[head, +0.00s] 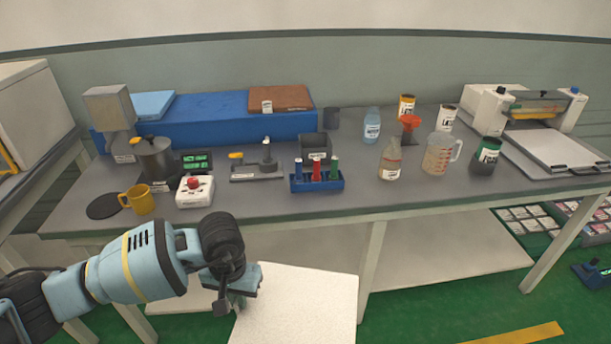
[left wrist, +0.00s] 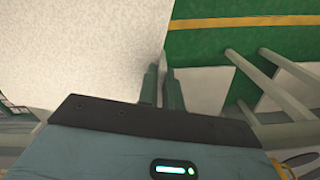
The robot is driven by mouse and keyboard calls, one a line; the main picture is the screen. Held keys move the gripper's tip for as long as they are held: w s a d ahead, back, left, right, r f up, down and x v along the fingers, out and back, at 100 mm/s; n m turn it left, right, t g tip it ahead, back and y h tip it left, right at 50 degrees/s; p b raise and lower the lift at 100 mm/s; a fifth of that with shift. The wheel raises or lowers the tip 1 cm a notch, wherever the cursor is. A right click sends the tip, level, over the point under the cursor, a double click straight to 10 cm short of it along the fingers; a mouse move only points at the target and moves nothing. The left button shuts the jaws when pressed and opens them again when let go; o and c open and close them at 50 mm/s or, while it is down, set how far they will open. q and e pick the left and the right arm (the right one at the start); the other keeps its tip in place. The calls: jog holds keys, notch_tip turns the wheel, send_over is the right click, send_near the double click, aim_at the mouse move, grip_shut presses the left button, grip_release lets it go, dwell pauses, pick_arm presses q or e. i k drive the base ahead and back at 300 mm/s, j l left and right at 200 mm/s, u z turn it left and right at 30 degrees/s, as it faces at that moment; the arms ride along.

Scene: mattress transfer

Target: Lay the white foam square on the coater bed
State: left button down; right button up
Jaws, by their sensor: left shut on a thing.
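The white foam square (head: 298,308) hangs in front of the bench, low in the head view. My left gripper (head: 236,296) is shut on its left edge. In the left wrist view the foam square (left wrist: 75,45) fills the upper left, and the fingers of the left gripper (left wrist: 163,85) pinch its edge. The coater bed (head: 552,148) is a flat pale plate in front of the white coater at the right end of the bench, apart from the foam. No foam lies on it. My right gripper is not in view.
The bench top (head: 420,190) holds a yellow mug (head: 139,199), a blue tube rack (head: 317,183), a measuring jug (head: 438,153) and a dark labelled can (head: 486,156) left of the coater. The bench's front right is clear. Bench legs and a lower shelf (head: 440,250) stand below.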

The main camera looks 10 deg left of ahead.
aim_at(552, 146)
jog(key=i+l+u, duration=0.35)
jog(key=l, duration=2.7)
jog(key=l+u, duration=0.3)
jog(key=l, duration=2.7)
